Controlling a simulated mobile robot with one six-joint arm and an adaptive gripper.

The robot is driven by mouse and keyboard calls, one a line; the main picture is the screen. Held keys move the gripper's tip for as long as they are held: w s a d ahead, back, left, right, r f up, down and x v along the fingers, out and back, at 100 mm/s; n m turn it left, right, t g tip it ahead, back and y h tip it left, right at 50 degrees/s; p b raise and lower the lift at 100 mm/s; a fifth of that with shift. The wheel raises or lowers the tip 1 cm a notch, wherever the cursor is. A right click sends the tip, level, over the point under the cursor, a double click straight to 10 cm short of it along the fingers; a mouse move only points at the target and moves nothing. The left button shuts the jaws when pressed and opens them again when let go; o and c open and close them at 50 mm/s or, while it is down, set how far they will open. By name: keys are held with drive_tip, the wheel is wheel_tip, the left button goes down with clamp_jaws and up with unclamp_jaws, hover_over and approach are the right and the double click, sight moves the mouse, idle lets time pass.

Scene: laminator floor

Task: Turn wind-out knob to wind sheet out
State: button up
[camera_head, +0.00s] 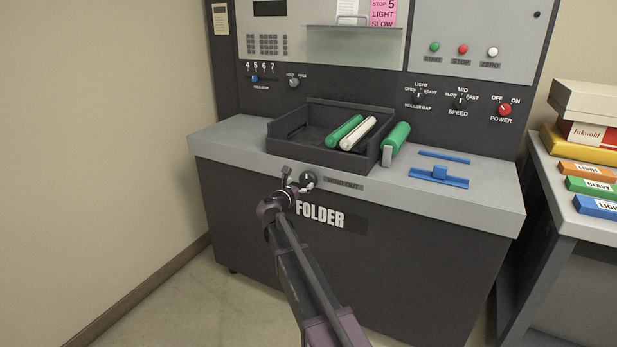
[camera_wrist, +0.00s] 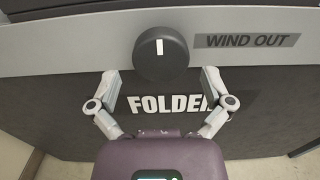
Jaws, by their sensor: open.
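The wind-out knob (camera_wrist: 159,54) is a round black knob with a white line that points straight up in the wrist view. It sits on the grey front edge of the machine, left of a WIND OUT label (camera_wrist: 246,41). In the head view the knob (camera_head: 308,178) is partly covered by my gripper. My gripper (camera_wrist: 160,76) is open, with one finger low on each side of the knob. The fingers look apart from the knob, and nothing is between them but the knob's lower part or the space before it. No sheet is clearly visible.
A black tray (camera_head: 285,124) above the knob holds a green roll (camera_head: 345,131) and a white roll (camera_head: 358,134). Another green roll (camera_head: 397,138) lies right of it. A blue slider (camera_head: 439,176) is on the worktop. A side table (camera_head: 565,220) stands right. Floor at left is clear.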

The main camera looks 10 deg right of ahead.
sight(307, 177)
drive_tip(key=shift+x, duration=3.05)
drive_tip(key=shift+s, duration=0.1)
drive_tip(key=c, duration=0.8)
